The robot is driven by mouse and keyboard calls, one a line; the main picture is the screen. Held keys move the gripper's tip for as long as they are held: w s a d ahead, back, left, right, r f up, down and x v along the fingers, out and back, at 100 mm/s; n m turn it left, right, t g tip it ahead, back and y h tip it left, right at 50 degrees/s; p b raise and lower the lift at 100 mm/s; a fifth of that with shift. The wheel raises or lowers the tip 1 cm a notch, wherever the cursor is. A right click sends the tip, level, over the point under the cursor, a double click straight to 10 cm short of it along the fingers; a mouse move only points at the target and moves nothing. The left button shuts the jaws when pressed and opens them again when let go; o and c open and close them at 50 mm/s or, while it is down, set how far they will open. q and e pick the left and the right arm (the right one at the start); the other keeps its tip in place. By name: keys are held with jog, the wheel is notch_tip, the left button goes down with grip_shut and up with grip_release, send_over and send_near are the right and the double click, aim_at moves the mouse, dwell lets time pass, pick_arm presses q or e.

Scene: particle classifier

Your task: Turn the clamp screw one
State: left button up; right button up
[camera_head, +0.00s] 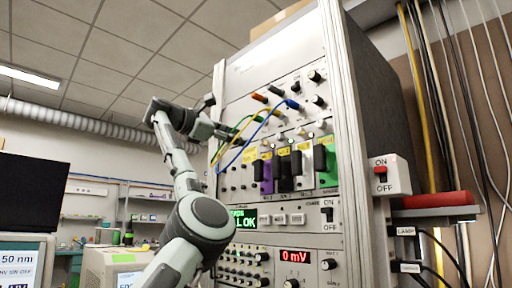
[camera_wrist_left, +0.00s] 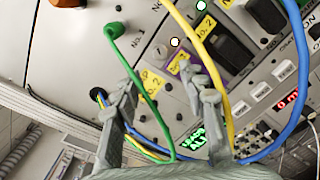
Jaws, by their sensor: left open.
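An instrument rack (camera_head: 270,60) stands ahead, with rows of knobs and modules. I cannot tell for sure which part is clamp screw one. In the left wrist view, a small white-tipped screw (camera_wrist_left: 175,42) sits above the yellow labels near a "No.1" marking, and a second one (camera_wrist_left: 201,5) is farther up. My left gripper (camera_head: 219,131) is at the left edge of the rack, by the cables. In the wrist view its two fingers (camera_wrist_left: 160,76) are spread apart with nothing between them, pointing at the panel below the first white tip. My right gripper is not in view.
Green (camera_wrist_left: 140,75), yellow (camera_wrist_left: 218,75) and blue (camera_wrist_left: 296,70) cables loop in front of the panel and pass close to my left fingers. An ON/OFF switch box (camera_head: 392,175) is on the rack's right side. A monitor (camera_head: 30,192) stands at the left.

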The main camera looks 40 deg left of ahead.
aim_at(260, 142)
pick_arm(q)
jog(key=w, duration=0.2)
jog(key=w+p, duration=0.1)
jog(key=w, duration=0.1)
jog(key=w+d+p, duration=0.1)
jog(key=w, duration=0.1)
jog(key=shift+w+r, duration=0.15)
jog(key=shift+w, duration=0.6)
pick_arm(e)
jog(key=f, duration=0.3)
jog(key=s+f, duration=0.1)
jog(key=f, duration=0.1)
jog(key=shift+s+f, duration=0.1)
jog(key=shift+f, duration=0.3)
pick_arm(q)
grip_shut()
